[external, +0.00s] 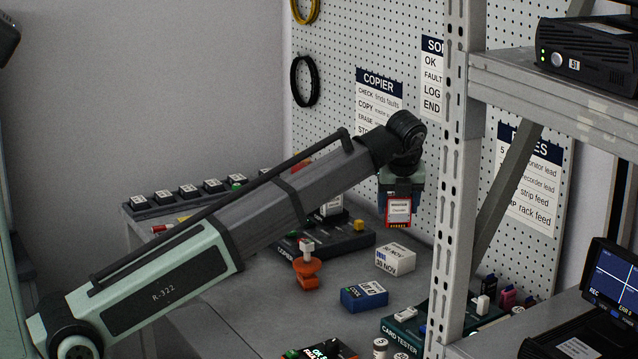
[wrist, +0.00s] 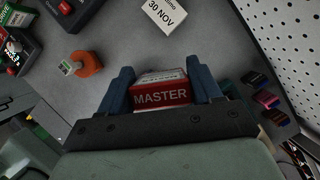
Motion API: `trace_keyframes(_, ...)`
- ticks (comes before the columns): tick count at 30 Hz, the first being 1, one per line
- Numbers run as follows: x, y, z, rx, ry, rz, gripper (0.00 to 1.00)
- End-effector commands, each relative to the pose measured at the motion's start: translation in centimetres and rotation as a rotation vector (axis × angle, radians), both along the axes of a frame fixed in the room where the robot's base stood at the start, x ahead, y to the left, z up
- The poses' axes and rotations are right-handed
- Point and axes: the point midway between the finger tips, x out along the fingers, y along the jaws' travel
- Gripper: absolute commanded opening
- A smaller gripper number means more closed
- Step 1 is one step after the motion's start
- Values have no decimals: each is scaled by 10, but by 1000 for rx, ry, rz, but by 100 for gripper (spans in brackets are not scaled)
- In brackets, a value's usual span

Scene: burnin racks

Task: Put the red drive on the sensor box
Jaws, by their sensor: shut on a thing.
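The red drive (external: 398,213) has a white label and hangs upright in my gripper (external: 401,190), above the bench. In the wrist view, the red drive (wrist: 162,96) reads MASTER and sits between the blue fingers of my gripper (wrist: 164,80), which is shut on it. A white box (external: 395,257) marked 30 NOV stands on the bench below the drive, apart from it; it also shows at the top of the wrist view (wrist: 165,12). A blue box (external: 364,296) with a white label lies nearer the camera. I cannot tell from the labels which is the sensor box.
An orange stand (external: 307,272) with a pale top is left of the blue box. A black device (external: 338,239) with a yellow button is behind. The card tester (external: 402,331) is at front right. A grey rack post (external: 457,180) rises right of my gripper, before the pegboard.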

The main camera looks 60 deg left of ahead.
Motion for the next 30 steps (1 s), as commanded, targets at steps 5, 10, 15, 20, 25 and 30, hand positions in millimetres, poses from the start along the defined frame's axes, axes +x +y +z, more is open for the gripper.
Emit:
trace_keyframes(5, -58, -6, -15, 0, 0, -64, 31)
trace_keyframes(10, -85, -7, -26, 0, 1, -130, 31)
trace_keyframes(15, -87, -8, -27, 0, 0, -223, 31)
trace_keyframes(20, -87, -8, -32, 1, 1, -258, 31)
trace_keyframes(25, -87, -8, -53, 0, 2, -260, 31)
trace_keyframes(30, -87, -8, -79, 0, 2, -259, 31)
